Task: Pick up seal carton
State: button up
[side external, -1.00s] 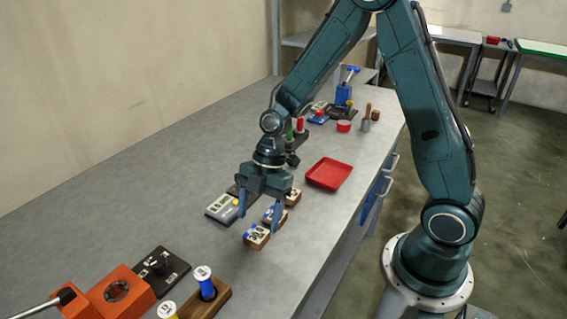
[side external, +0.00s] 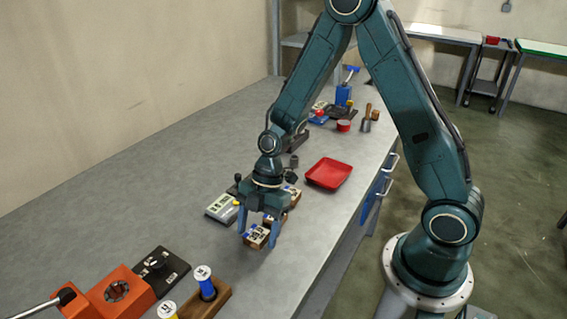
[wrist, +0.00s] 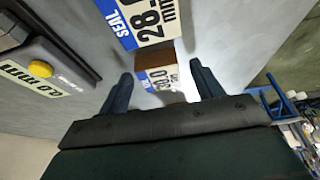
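Several small brown cartons with white and blue labels stand in a row on the bench. In the side view the front carton (side external: 256,237) shows between the fingers of my gripper (side external: 258,234). The others are partly hidden behind the gripper. In the wrist view a carton marked 30.0 (wrist: 157,76) lies between the two open fingertips (wrist: 160,82), its lower part hidden by the gripper. A larger-looking carton label reading SEAL 28.0 mm (wrist: 147,20) is just beyond it at the top. My gripper is open, and I see no finger closed on a carton.
A grey gauge with a yellow button (side external: 222,208) stands just left of my gripper; it also fills the left of the wrist view (wrist: 40,68). A red tray (side external: 328,173) is behind right. An orange device (side external: 118,295) and wooden spool holder (side external: 213,301) stand in front.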

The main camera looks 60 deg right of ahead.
aim_at(258, 232)
jog(key=c, duration=0.9)
jog(key=shift+r, duration=0.2)
notch_tip(258, 232, up, 20)
jog(key=shift+f, duration=0.15)
dwell(0.6)
